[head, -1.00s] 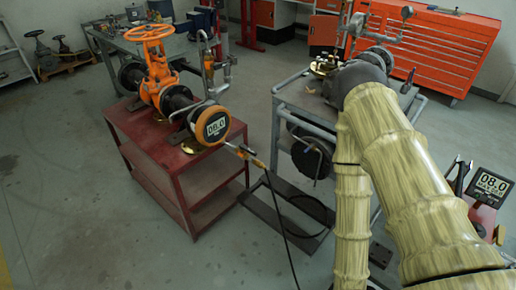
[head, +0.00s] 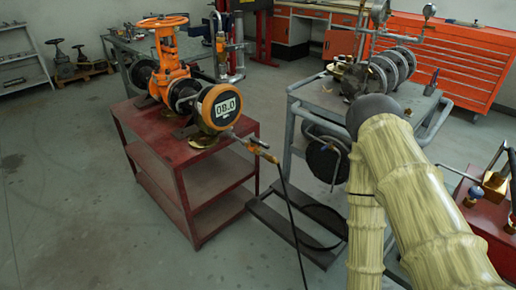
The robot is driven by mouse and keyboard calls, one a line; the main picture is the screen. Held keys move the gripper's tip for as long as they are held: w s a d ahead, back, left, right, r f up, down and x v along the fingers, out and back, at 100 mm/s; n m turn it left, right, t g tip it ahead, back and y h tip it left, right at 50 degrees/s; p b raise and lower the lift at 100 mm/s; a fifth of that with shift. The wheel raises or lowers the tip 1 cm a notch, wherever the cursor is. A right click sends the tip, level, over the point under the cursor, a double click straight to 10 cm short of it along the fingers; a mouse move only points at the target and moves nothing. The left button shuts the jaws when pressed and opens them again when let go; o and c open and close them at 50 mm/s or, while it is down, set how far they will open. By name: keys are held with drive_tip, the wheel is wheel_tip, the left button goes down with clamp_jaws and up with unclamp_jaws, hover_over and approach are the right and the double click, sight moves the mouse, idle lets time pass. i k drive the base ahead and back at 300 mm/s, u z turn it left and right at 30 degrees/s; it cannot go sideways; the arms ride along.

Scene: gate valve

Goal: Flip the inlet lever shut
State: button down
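The orange gate valve (head: 168,55) with its handwheel stands on a dark red cart (head: 195,195). A round orange-rimmed gauge (head: 219,107) reading 08.0 faces me at its near end. Beside the gauge, a small metal fitting with an orange part (head: 258,146) joins a black hose; it may carry the inlet lever, but the lever's position is too small to tell. My arm reaches up the right side in a pale yellow sleeve and ends in a dark grey joint. My gripper is not visible; the arm seems to hide it.
A grey cart (head: 300,88) with pipe flanges and gauges stands behind my arm. A black floor frame (head: 290,232) and hose (head: 290,210) lie between the carts. A red stand (head: 485,225) with brass fittings is at right. The floor at left is clear.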

sight(253, 140)
drive_tip(key=k, duration=1.35)
drive_tip(key=u, duration=0.75)
drive_tip(key=i, duration=1.35)
drive_tip(key=z, duration=0.5)
